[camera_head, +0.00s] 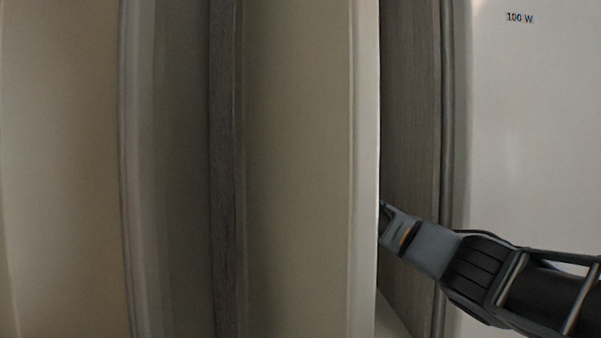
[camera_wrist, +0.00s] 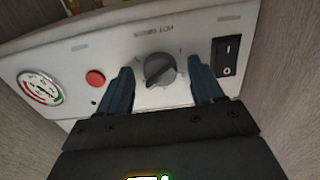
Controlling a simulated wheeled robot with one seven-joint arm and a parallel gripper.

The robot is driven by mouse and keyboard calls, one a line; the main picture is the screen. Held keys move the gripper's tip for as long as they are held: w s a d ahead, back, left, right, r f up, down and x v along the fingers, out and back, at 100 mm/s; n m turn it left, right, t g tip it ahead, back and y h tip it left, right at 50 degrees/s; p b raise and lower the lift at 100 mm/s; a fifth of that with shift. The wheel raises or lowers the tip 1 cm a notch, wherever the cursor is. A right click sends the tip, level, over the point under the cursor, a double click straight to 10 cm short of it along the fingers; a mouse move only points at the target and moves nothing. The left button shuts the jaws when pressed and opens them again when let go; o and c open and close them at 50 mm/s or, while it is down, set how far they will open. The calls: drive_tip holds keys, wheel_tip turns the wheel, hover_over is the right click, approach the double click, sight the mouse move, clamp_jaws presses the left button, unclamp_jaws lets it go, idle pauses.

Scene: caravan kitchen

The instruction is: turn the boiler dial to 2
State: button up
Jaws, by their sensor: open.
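In the wrist view the boiler dial (camera_wrist: 160,69) is a round grey knob with a raised grip bar, set on a white control panel (camera_wrist: 120,42). The marks around the dial are too small to read, so I cannot tell its setting. My gripper (camera_wrist: 160,84) is open, with one dark finger to the left of the dial and one to the right, and gaps seem to show on both sides. In the head view my arm (camera_head: 425,248) reaches in from the right, and its end is hidden behind a pale cabinet door or panel edge; the dial is hidden there.
On the boiler panel are a round gauge (camera_wrist: 39,88), a red button (camera_wrist: 95,78) and a black switch (camera_wrist: 226,56). Wooden walls enclose the panel closely on both sides. In the head view a pale upright panel (camera_head: 300,170) stands left of my arm, and a white surface (camera_head: 535,120) marked "100 W" is at right.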

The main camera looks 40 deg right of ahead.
drive_tip(key=shift+c, duration=0.4)
drive_tip(key=c, duration=1)
drive_tip(key=n+p, duration=1)
drive_tip(key=n, duration=1.3)
drive_tip(key=shift+a+n+p, duration=0.1)
drive_tip(key=shift+n+p, duration=0.2)
drive_tip(key=shift+n, duration=0.1)
